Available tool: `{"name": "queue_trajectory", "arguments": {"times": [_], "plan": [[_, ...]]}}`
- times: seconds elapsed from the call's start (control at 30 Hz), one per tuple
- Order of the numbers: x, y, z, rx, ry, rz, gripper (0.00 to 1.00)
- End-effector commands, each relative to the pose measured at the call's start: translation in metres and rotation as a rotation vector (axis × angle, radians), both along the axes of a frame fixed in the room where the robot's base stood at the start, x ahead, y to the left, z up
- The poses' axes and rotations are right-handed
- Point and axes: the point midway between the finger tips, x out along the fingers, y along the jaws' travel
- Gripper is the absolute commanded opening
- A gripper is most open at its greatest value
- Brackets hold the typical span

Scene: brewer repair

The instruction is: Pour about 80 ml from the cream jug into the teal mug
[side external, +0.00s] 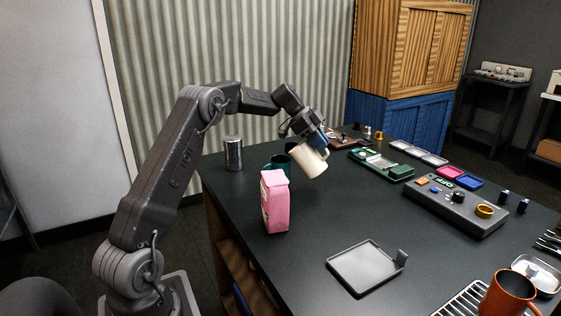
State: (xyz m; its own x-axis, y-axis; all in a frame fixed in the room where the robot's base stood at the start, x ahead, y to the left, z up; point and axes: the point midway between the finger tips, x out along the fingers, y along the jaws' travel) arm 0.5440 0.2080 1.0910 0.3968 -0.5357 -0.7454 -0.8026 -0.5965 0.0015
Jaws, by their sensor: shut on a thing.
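The cream jug (308,161) is held above the table and tilted to the left. My gripper (318,140) is shut on it from above and behind, and the jug hides part of the fingers. The teal mug (280,162) stands on the table just left of the jug, partly hidden by the jug and the pink carton. The jug's raised end is beside and slightly above the mug. I cannot see any liquid stream, nor the level inside either vessel.
A pink carton (275,203) stands close in front of the mug. A metal canister (233,154) is at the left. A grey tray (366,268), a control box (455,205) and an orange mug (508,294) lie to the right. The table's middle is clear.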

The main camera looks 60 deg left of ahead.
Motion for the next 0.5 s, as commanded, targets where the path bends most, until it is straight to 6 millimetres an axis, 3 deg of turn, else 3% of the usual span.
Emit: {"name": "queue_trajectory", "arguments": {"times": [0.5], "plan": [[0.0019,-0.0026,-0.0024,0.024,0.016,-0.002,0.0]]}}
